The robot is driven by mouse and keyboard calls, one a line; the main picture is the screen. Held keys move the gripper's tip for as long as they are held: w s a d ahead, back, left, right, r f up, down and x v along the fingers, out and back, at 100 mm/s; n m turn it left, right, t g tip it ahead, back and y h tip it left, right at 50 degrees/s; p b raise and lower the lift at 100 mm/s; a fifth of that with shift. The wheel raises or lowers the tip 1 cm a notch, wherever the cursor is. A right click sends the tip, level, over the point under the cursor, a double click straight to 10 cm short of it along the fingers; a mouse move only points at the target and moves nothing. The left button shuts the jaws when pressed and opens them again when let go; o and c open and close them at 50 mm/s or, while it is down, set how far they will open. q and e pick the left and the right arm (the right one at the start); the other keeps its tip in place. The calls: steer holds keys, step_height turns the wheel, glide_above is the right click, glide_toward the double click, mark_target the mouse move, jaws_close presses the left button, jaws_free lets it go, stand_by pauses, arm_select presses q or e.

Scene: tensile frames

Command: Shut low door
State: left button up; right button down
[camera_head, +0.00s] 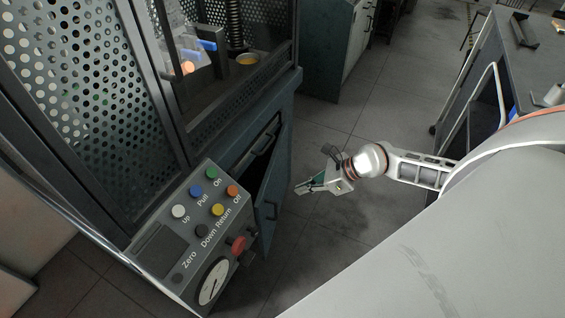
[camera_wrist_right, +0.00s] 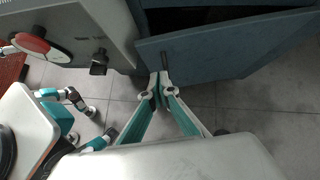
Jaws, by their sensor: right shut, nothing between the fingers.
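The low door (camera_head: 270,198) is a blue-grey panel on the cabinet under the test machine. It stands swung open, with a dark gap behind it. In the right wrist view the door (camera_wrist_right: 235,45) spans the top, with the dark cabinet opening above it. A dark upright handle (camera_wrist_right: 166,62) shows on its face. My right gripper (camera_head: 298,189) is shut and empty, to the right of the door in the head view. In the right wrist view its closed fingertips (camera_wrist_right: 159,78) appear close to the door's lower edge and handle; contact cannot be told.
The control panel (camera_head: 183,228), with coloured buttons, a red knob and a dial, juts out left of the door. A perforated guard (camera_head: 80,80) encloses the machine above. A workbench (camera_head: 520,60) stands at the right. The grey tiled floor (camera_head: 330,235) is clear.

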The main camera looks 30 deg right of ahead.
mark_target(263, 197)
steer(key=x, duration=0.3)
steer(key=r+x, duration=0.1)
steer(key=x, duration=0.3)
steer(key=w+a+b+x, duration=0.1)
steer(key=x, duration=0.2)
steer(key=shift+w+a, duration=0.3)
arm_select(q)
steer(key=shift+w+a+f, duration=0.15)
steer(key=shift+w, duration=0.1)
arm_select(e)
steer(key=shift+w+a, duration=0.3)
steer(key=shift+w, duration=0.05)
arm_select(q)
steer(key=shift+f, duration=0.1)
steer(key=shift+b, duration=0.35)
arm_select(e)
steer(key=w+a, duration=0.7)
steer(key=shift+w, duration=0.35)
arm_select(q)
steer(key=shift+f, duration=0.1)
arm_select(e)
steer(key=shift+a+r, duration=0.1)
steer(key=shift+r, duration=0.05)
arm_select(q)
steer(key=shift+s, duration=0.1)
